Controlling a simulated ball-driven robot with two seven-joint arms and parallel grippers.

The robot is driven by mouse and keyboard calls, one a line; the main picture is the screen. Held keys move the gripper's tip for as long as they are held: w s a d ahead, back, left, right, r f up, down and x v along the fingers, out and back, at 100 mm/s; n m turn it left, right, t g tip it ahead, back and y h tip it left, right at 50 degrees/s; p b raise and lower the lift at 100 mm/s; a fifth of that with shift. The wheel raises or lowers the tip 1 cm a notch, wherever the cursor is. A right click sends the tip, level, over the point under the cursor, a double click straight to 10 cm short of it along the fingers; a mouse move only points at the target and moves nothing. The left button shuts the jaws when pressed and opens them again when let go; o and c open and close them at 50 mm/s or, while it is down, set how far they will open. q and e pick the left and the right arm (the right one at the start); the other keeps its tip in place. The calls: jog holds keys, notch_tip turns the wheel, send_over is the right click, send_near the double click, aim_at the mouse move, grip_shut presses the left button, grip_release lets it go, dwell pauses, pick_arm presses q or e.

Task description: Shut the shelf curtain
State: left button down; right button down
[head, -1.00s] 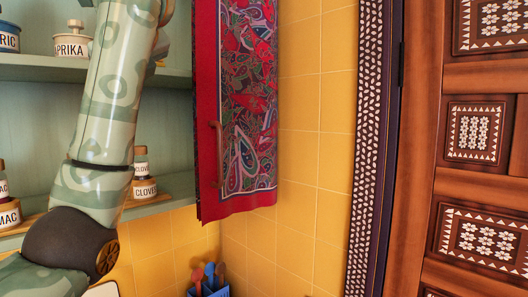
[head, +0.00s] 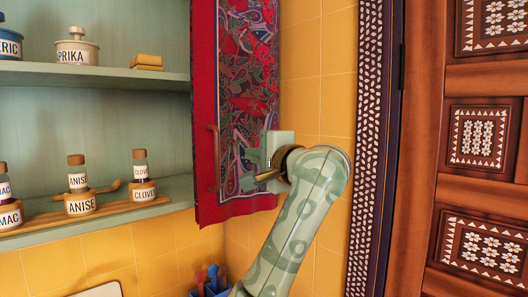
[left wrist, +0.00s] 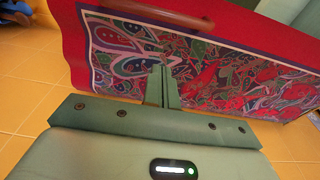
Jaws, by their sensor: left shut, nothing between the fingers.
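The shelf curtain (head: 245,60) is a red-bordered paisley panel hanging at the right end of the open shelf, beside the yellow tiled wall. It carries an upright wooden handle (head: 216,158) near its left edge. My left gripper (head: 262,177) is at the curtain's lower right part, right of the handle, with closed fingers and nothing in them. In the left wrist view, the shut fingers (left wrist: 160,85) overlap the patterned cloth (left wrist: 215,75); I cannot tell whether they touch it. The handle (left wrist: 155,12) shows at the top there. My right gripper is not in view.
The shelf (head: 100,78) holds a paprika pot (head: 77,47), an anise jar (head: 80,190), a clove jar (head: 142,178) and other containers. A blue holder with utensils (head: 208,283) stands below the curtain. A carved wooden door (head: 475,190) is at the right.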

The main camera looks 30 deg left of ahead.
aim_at(232, 148)
pick_arm(q)
jog(key=p+x, duration=0.1)
jog(key=x, duration=0.5)
jog(key=shift+r+p, duration=0.1)
jog(key=shift+p, duration=0.3)
jog(key=s, duration=0.2)
jog(key=s+p, duration=0.1)
jog(key=shift+s+a, duration=0.2)
jog(key=shift+a, duration=0.1)
jog(key=shift+s, duration=0.3)
jog(key=shift+f, duration=0.2)
